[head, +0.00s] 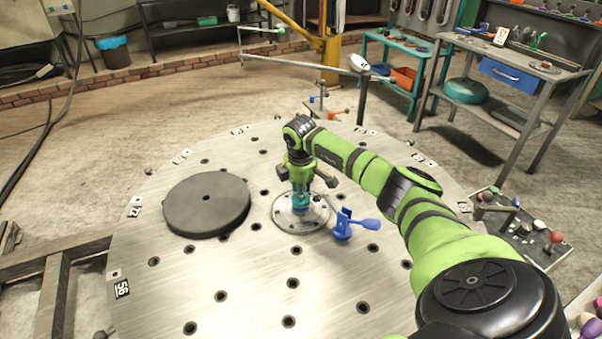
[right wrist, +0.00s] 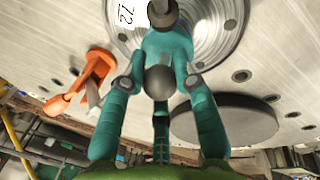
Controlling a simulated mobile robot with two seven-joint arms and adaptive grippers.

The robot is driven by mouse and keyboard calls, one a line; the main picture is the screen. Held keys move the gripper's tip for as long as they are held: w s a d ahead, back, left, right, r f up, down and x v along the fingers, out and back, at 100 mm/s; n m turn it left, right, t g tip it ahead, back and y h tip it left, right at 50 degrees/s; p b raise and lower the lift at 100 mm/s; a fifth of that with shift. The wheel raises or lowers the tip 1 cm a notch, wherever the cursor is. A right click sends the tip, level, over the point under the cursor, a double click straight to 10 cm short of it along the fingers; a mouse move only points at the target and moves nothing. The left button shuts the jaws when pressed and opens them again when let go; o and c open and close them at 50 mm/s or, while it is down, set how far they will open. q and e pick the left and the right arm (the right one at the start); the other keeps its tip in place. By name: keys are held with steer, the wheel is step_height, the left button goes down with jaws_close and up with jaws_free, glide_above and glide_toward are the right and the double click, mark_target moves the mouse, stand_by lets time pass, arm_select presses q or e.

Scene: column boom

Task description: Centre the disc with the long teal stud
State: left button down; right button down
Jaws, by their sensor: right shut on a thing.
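A thick dark grey disc (head: 225,215) with a small hole in its middle lies flat on the left of the round metal table (head: 220,285). It also shows in the right wrist view (right wrist: 225,122). A shiny flanged plate (head: 313,222) with bolts sits at the table's middle, apart from the disc. My right gripper (head: 301,199), pointing down, is over this plate. Its teal fingers (right wrist: 160,88) are closed around a teal piece (right wrist: 166,48), seemingly the stud. Fingers and piece are alike in colour; whether its lower end sits in the plate is unclear. My left gripper is out of view.
A blue clamp (head: 345,225) stands just right of the plate. An orange clamp (right wrist: 88,82) shows in the right wrist view. Holes dot the table; its front is clear. A dark tray of coloured knobs (head: 527,228) is beyond the right edge, with workbenches behind.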

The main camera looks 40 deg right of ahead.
steer(key=shift+w+f, duration=0.1)
steer(key=shift+f, duration=0.3)
stand_by(0.4)
steer(key=c, duration=1.2)
jaws_free()
steer(key=shift+c, duration=0.2)
steer(key=shift+r, duration=0.1)
steer(key=shift+r+p, duration=3)
steer(key=shift+r, duration=0.75)
